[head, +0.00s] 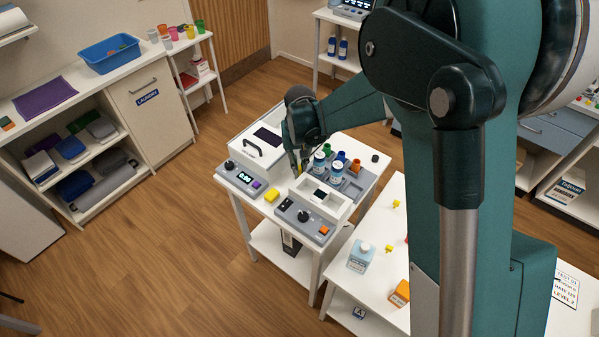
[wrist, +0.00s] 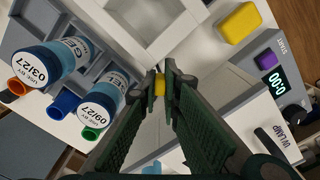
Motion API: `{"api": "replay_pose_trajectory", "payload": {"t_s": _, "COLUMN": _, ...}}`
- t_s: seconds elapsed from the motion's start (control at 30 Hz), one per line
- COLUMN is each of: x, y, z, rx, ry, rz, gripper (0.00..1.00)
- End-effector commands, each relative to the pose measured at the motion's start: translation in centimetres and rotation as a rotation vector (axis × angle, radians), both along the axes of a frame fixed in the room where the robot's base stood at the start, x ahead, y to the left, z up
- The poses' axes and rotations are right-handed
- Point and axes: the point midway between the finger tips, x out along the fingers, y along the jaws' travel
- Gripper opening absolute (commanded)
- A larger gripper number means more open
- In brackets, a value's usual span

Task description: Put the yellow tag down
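My gripper (wrist: 165,78) is shut on a small yellow piece (wrist: 159,85), which appears to be the yellow tag. The piece sits between the two dark green fingertips; most of it is hidden by the fingers. In the head view my gripper (head: 298,170) hangs over the white workstation, just behind an open white tray (head: 343,211) and left of two blue-and-white labelled jars (head: 337,171). I cannot tell whether the piece touches anything below.
A yellow block (head: 271,195) lies left of the tray, near the console with a lit display (head: 244,178). Blue, green and orange cups (wrist: 91,132) stand beside the jars.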

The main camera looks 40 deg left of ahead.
Motion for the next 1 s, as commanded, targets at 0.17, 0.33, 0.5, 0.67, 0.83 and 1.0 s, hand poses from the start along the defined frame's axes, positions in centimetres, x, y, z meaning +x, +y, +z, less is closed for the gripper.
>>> {"api": "replay_pose_trajectory", "payload": {"t_s": 0.17, "x": 0.0, "y": 0.0, "z": -1.8, "rx": 0.000, "ry": 0.000, "rz": 0.000, "gripper": 0.03}}
{"api": "replay_pose_trajectory", "payload": {"t_s": 0.33, "x": 0.0, "y": 0.0, "z": -2.2, "rx": 0.000, "ry": 0.000, "rz": 0.000, "gripper": 0.03}}
{"api": "replay_pose_trajectory", "payload": {"t_s": 0.5, "x": 0.0, "y": 0.0, "z": -2.2, "rx": 0.000, "ry": 0.000, "rz": 0.000, "gripper": 0.03}}
{"api": "replay_pose_trajectory", "payload": {"t_s": 0.67, "x": 0.0, "y": 0.0, "z": -2.5, "rx": 0.000, "ry": 0.000, "rz": 0.000, "gripper": 0.03}}
{"api": "replay_pose_trajectory", "payload": {"t_s": 0.83, "x": 0.0, "y": 0.0, "z": -2.6, "rx": 0.000, "ry": 0.000, "rz": 0.000, "gripper": 0.19}}
{"api": "replay_pose_trajectory", "payload": {"t_s": 1.0, "x": 0.0, "y": 0.0, "z": -2.6, "rx": 0.000, "ry": 0.000, "rz": 0.000, "gripper": 0.22}}
